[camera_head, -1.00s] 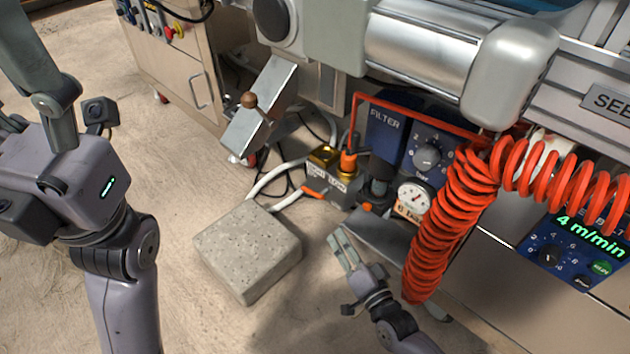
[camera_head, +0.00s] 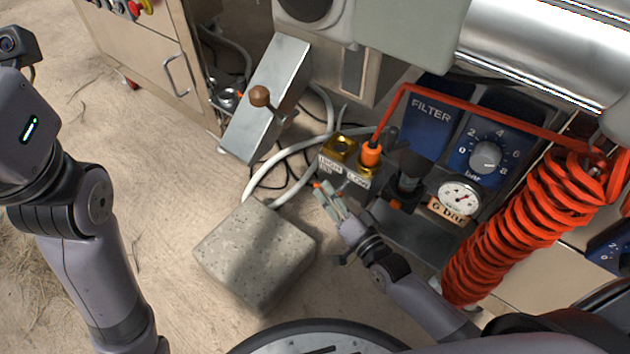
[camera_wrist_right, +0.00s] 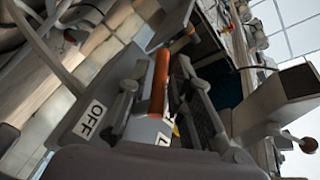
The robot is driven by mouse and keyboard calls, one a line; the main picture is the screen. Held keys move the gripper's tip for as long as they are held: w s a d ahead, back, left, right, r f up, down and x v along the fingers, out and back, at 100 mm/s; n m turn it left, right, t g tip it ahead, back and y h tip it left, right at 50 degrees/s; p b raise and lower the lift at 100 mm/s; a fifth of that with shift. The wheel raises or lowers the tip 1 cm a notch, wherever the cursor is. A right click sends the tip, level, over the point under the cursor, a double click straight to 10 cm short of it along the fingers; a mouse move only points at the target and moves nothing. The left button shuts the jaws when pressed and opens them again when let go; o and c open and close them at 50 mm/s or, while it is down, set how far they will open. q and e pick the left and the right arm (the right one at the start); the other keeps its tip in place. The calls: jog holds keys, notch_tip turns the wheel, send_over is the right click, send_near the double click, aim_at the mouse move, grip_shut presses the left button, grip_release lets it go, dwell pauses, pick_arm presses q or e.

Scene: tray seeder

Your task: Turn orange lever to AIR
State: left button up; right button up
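The orange lever (camera_wrist_right: 159,82) shows in the right wrist view, between the two fingers of my right gripper (camera_wrist_right: 160,85). The fingers stand apart on either side of it, and I cannot tell whether they touch it. A white OFF label (camera_wrist_right: 88,120) is on the grey plate at left. Another label (camera_wrist_right: 163,139) is mostly hidden by the gripper. In the head view, my right gripper (camera_head: 328,196) is at the front of the valve block, just below its HIGH and LOW labels, with a small orange tip (camera_head: 317,185) at its fingers. My left gripper is outside the picture.
A stone block (camera_head: 255,255) lies on the floor left of my right gripper. An orange connector (camera_head: 371,154) sits above the LOW label. A coiled red hose (camera_head: 520,230) and a pressure gauge (camera_head: 459,197) are at right. A brown-knobbed lever (camera_head: 260,96) stands behind.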

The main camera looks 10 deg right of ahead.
jog(key=shift+w+a, duration=0.15)
jog(key=shift+w, duration=0.3)
grip_shut()
